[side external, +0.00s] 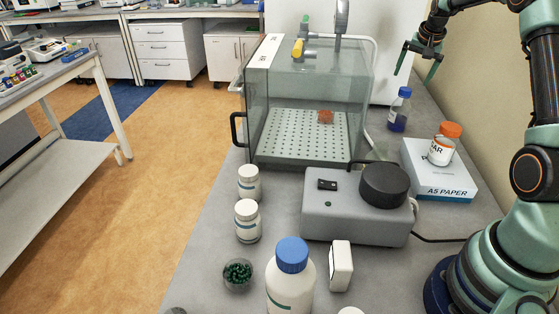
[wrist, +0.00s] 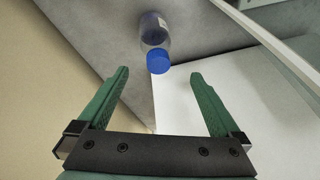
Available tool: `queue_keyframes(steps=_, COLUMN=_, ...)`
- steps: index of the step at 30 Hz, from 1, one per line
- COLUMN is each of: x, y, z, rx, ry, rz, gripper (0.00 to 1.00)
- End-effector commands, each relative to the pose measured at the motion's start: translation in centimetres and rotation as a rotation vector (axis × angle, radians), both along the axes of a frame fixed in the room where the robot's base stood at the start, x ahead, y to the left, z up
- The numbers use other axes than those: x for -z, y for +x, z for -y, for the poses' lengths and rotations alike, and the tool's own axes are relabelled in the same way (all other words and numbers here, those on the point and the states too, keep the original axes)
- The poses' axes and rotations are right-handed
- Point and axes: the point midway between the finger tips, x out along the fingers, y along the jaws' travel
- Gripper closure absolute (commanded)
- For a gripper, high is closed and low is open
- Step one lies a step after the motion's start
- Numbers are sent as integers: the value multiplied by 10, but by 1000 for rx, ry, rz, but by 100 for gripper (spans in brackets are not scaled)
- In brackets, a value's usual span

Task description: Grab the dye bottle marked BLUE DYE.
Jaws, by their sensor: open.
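A small clear bottle with a blue cap and dark blue contents (side external: 399,110) stands on the grey bench behind the paper box in the side view. Its label cannot be read. In the wrist view a blue-capped bottle (wrist: 155,35) shows at top centre, beyond my fingertips and roughly between them. My gripper (side external: 419,62) is open and empty, above and behind the bottle in the side view, apart from it. In the wrist view my gripper (wrist: 158,72) shows its two green fingers spread wide.
An orange-capped bottle (side external: 441,150) stands on the A5 paper box (side external: 440,180) in front of the blue-capped bottle. A clear chamber (side external: 270,125) is to the left, with a white cabinet behind. The wall is close on the right. A grey device (side external: 340,215) sits in front.

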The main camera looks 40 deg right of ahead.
Motion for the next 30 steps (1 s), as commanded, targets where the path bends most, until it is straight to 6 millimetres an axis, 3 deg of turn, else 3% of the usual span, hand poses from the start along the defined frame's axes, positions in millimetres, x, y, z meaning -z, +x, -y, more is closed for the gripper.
queue_keyframes(steps=9, x=47, y=13, z=13, rx=0, ry=1, rz=-1, gripper=0)
queue_keyframes(steps=30, x=105, y=25, z=34, rx=2, ry=-4, rz=-3, gripper=0)
